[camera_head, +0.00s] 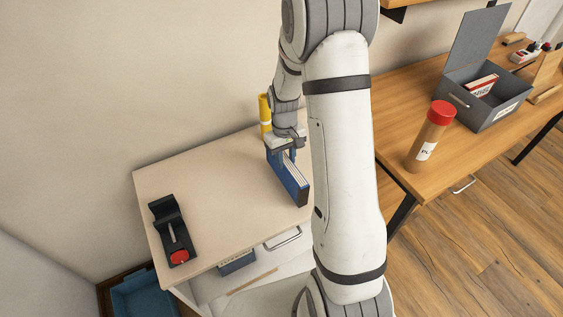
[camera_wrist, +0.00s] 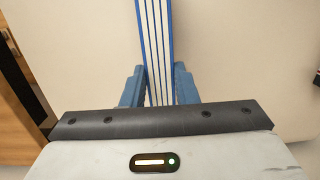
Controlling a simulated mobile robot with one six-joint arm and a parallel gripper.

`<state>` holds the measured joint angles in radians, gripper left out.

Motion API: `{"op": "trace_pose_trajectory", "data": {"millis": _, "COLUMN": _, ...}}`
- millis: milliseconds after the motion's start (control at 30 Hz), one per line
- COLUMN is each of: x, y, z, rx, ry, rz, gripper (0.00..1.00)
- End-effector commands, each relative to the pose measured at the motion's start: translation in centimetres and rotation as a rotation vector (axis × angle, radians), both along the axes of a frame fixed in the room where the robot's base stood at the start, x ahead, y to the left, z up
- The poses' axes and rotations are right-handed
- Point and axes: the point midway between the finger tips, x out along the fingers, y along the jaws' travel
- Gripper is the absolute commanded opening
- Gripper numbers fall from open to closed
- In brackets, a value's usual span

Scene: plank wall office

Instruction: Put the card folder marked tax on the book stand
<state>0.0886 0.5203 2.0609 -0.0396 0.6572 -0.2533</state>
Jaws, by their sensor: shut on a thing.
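My gripper (camera_head: 283,153) is shut on a blue, flat, upright folder (camera_head: 291,182) with white layers along its edge. It is at the back right of the pale cabinet top, and I cannot tell whether its lower edge touches the top. In the wrist view my gripper (camera_wrist: 158,88) has its blue fingers on both sides of the folder (camera_wrist: 155,35), whose edge shows blue and white stripes. No tax marking is readable. I cannot pick out a book stand for certain; a dark, stepped holder (camera_head: 166,217) with a red disc lies at the cabinet top's left.
The pale cabinet top (camera_head: 215,190) is bare between holder and folder. A yellow cylinder (camera_head: 264,112) stands behind my gripper. A pulled-out drawer (camera_head: 250,287) is below. The wooden desk (camera_head: 400,100) at right bears a red-capped tube (camera_head: 428,140) and an open grey box (camera_head: 475,112).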

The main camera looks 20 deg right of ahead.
Motion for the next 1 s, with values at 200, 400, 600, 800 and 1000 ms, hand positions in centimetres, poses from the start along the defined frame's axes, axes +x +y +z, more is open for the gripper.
{"op": "trace_pose_trajectory", "data": {"millis": 200, "x": 0.0, "y": 0.0, "z": -2.0, "rx": 0.0, "ry": 0.0, "rz": 0.0, "gripper": 0.0}}
{"op": "trace_pose_trajectory", "data": {"millis": 400, "x": 0.0, "y": 0.0, "z": -2.1, "rx": 0.0, "ry": -0.001, "rz": 0.0, "gripper": 0.0}}
{"op": "trace_pose_trajectory", "data": {"millis": 600, "x": 0.0, "y": 0.0, "z": -2.3, "rx": 0.0, "ry": 0.0, "rz": 0.001, "gripper": 0.35}}
{"op": "trace_pose_trajectory", "data": {"millis": 800, "x": 0.0, "y": 0.0, "z": -2.3, "rx": 0.0, "ry": 0.0, "rz": 0.001, "gripper": 0.48}}
{"op": "trace_pose_trajectory", "data": {"millis": 1000, "x": 0.0, "y": 0.0, "z": -2.2, "rx": 0.0, "ry": 0.0, "rz": 0.001, "gripper": 0.48}}
